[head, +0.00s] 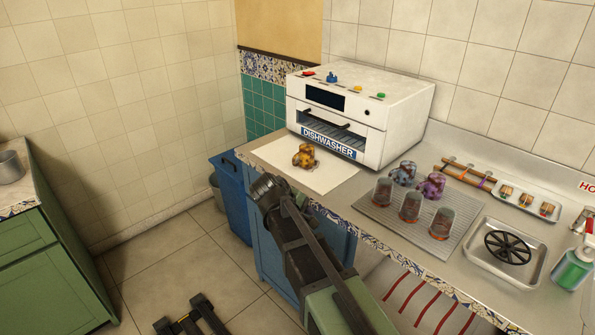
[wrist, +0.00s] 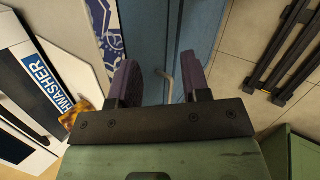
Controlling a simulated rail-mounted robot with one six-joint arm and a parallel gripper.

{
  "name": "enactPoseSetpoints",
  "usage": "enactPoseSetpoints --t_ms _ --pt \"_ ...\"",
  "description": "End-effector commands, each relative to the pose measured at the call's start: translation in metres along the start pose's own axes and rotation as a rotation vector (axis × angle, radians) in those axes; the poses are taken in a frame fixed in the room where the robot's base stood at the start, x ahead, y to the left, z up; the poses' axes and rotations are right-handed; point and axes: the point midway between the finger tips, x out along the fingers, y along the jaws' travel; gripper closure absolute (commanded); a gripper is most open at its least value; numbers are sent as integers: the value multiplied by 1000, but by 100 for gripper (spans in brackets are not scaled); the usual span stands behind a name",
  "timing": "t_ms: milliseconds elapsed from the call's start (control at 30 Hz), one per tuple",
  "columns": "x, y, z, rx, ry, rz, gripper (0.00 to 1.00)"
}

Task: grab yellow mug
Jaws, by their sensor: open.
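The yellow mug (head: 306,156), patterned with dark patches, stands on a white sheet (head: 327,180) on the counter, in front of the dishwasher. In the wrist view the mug (wrist: 75,115) shows only in part at the left, partly hidden by my gripper's body. My gripper (wrist: 160,85) is open, with two dark fingers apart and nothing between them. In the head view my arm reaches up from the bottom, and its end is in front of the counter's edge, below and left of the mug. The fingers are hard to make out there.
The white dishwasher (head: 360,115) stands behind the mug. To the right, a grey ribbed mat (head: 385,222) holds a bluish mug (head: 403,173), a purple mug (head: 431,186) and several glasses (head: 410,206). A blue bin (head: 230,195) stands on the floor at the counter's left end.

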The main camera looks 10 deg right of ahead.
Motion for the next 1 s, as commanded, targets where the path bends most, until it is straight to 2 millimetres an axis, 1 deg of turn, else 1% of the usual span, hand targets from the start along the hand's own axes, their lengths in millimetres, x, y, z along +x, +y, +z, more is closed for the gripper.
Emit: enactPoseSetpoints --t_ms 33,67,100,133,167,200,300,400,500,567,667,900,1000 --pt "17 5 -38 -126 -30 99 57" --pt "18 13 -54 -218 -59 168 57" --pt "16 24 -77 -352 -109 263 57" --pt "12 34 -94 -461 -160 336 57" --pt "7 44 -110 -573 -220 406 57" --pt "-3 57 -130 -724 -313 491 57" --pt "-33 85 -161 -1056 -574 623 57" --pt "-53 100 -169 -1248 -752 649 57" --pt "-59 104 -170 -1316 -821 649 57" --pt "-60 105 -169 -1323 -826 648 57" --pt "-56 110 -168 -1321 -824 647 57" --pt "-30 146 -161 -1319 -823 645 57" --pt "-27 150 -160 -1320 -821 648 57"
